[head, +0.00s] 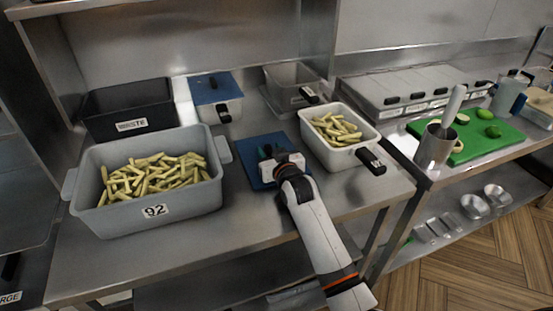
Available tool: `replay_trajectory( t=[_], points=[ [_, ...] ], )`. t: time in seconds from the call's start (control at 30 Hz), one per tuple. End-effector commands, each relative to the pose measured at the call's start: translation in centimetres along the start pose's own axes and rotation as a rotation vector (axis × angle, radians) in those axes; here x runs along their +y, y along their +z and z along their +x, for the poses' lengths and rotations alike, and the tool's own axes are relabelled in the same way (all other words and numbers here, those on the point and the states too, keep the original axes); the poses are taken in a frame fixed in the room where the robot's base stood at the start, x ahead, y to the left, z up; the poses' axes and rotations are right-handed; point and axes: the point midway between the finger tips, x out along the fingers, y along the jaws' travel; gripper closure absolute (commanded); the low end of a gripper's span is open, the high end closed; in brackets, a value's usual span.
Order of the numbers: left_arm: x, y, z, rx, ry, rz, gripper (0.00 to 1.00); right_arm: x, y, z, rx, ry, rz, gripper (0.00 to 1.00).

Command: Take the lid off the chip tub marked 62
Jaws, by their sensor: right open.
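A blue lid (250,174) lies flat on the steel worktop, between a grey tub of chips marked 92 (110,217) and a smaller pale tub of chips (309,141). Both of these tubs are uncovered. My right gripper (268,153) is open over the blue lid and hides part of it; I cannot tell whether it touches the lid. The label at the pale tub's front is too small to read, and I cannot make out a 62 anywhere. My left gripper is not in view.
A pale container with a blue lid on it (212,90) stands at the back, beside a black bin (100,101). A steel container (283,78) is behind the pale tub. At right are lidded steel pans (400,83), a steel cup (434,150) and a green board (478,150).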

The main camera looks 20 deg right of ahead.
Motion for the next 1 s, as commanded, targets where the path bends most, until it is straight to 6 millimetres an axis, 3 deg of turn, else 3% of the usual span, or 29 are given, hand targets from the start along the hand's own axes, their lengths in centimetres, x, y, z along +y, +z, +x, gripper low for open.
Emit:
replay_trajectory(
  t=[0.6, 1.0],
  points=[
    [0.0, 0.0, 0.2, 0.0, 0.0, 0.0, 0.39, 0.0, -0.1, -10.3, 0.002, 0.0, 0.0, 0.57],
    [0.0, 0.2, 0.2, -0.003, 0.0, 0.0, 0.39, 0.0, -0.1, -11.6, 0.001, 0.0, 0.0, 0.57]
  ],
)
